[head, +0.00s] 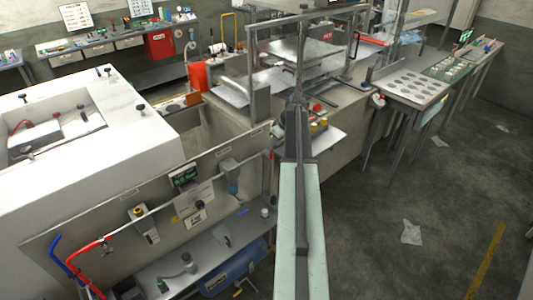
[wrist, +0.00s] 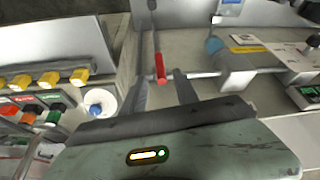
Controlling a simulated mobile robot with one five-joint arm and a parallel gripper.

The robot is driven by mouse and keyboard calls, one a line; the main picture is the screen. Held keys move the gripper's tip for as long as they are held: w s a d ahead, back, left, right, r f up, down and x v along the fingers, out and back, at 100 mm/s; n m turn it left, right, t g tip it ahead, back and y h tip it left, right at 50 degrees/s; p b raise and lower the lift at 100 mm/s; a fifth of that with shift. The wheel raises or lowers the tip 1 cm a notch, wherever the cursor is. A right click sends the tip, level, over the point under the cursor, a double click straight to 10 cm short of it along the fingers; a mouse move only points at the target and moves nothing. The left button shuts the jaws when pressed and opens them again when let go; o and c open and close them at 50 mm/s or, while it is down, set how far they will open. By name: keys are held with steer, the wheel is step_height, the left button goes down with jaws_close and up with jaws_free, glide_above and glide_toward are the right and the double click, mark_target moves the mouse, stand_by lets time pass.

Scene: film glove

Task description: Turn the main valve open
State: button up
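A red-handled lever (wrist: 160,68) on a thin grey stem shows in the wrist view; I take it to be the main valve's handle. A small red piece (head: 270,154) at the panel's right end in the head view may be the same handle. My gripper (wrist: 160,80) is open, its two dark fingers apart. In the wrist view the red handle appears between and just beyond the fingertips, with gaps on both sides; I cannot tell the depth. In the head view my arm hides the fingers.
A grey panel (head: 110,222) with a green display (head: 184,176) and red and blue hoses stands left of my arm. Yellow knobs (wrist: 48,79) and coloured buttons sit left in the wrist view. A work bench (head: 345,115) stands ahead. Floor at right is mostly clear.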

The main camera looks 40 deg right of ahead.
mark_target(269, 157)
steer(key=b+x, duration=0.6)
steer(key=x, duration=0.2)
steer(key=shift+b, duration=0.4)
steer(key=shift+r, duration=0.15)
jaws_close()
stand_by(0.7)
